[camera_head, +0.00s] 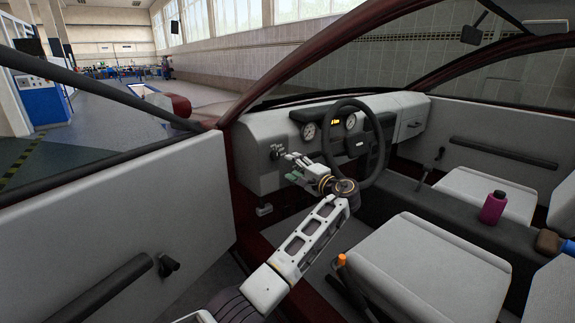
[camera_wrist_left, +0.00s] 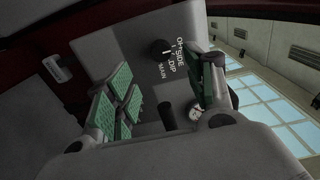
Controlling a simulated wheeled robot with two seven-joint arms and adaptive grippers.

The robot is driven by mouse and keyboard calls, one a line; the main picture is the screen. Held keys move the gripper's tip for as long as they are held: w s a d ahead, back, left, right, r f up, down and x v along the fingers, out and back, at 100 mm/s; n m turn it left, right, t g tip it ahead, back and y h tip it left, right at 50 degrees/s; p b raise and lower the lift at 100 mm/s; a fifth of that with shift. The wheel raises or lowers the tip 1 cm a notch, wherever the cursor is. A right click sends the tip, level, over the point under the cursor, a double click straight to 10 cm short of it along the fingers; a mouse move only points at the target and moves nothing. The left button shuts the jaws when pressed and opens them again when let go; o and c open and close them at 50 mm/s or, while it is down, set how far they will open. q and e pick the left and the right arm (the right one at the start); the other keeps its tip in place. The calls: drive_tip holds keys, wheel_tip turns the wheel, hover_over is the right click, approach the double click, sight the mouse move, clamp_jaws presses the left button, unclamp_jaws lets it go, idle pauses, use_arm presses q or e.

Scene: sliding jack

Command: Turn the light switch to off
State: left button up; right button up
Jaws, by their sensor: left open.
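The light switch is a round black knob (camera_wrist_left: 158,47) on the grey dashboard panel, with the white words OFF, SIDE, DIP and MAIN printed beside it in the left wrist view. I cannot tell which word it points at. In the head view the small dark switch area (camera_head: 277,152) is left of the steering wheel. My left gripper (camera_head: 291,167) is open, close to the panel, just below and right of that area. In the wrist view its green-padded fingers (camera_wrist_left: 165,88) are spread apart, with the knob beyond them and nothing between them. My right gripper is not in view.
The steering wheel (camera_head: 360,145) stands close to the right of my left gripper. A dark stalk (camera_wrist_left: 168,116) shows below the labels in the wrist view. A pink bottle (camera_head: 493,207) stands between the seats.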

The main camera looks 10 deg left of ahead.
use_arm(q)
drive_tip(key=shift+v, duration=1.25)
